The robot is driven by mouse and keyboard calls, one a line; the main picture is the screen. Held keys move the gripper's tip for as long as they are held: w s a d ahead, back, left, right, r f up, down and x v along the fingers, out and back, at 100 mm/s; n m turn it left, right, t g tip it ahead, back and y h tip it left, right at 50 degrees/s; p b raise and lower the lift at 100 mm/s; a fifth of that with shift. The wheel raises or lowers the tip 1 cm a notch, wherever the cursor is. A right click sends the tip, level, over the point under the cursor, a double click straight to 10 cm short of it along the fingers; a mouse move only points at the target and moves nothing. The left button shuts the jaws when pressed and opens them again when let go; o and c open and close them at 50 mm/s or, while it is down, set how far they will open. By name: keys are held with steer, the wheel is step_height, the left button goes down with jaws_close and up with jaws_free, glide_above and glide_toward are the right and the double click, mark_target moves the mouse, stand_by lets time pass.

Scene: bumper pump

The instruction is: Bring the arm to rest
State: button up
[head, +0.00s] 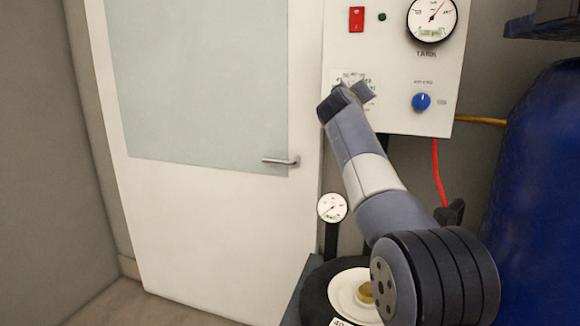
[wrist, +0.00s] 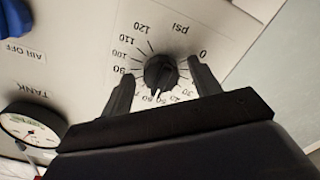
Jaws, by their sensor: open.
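My gripper (wrist: 160,80) is open at the white panel, its two dark fingers standing on either side of a black knob (wrist: 161,70) in the wrist view. Gaps show between the knob and both fingers, so it is not gripped. The knob sits in a printed psi scale that appears upside down; its exact setting is hard to read. In the head view my arm reaches up from the lower right to the panel, and my gripper (head: 350,95) covers the knob and part of the scale.
The white panel (head: 390,60) also carries a red switch (head: 356,19), a tank gauge (head: 432,18) and a blue knob (head: 421,101). A blue tank (head: 535,190) stands at right. A tyre (head: 316,295) with a small gauge (head: 332,207) is below my arm. Room is free before the door (head: 220,220).

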steer(key=b+v, duration=0.4)
steer(key=v, duration=0.7)
steer(key=w+d+n+p, duration=0.3)
steer(key=w+n+p, duration=0.7)
steer(key=n+p, duration=1)
steer(key=shift+w+d+r+n+p, duration=0.15)
steer(key=shift+w+r+n+p, duration=0.2)
steer(key=shift+n, duration=0.25)
steer(key=shift+s, duration=0.1)
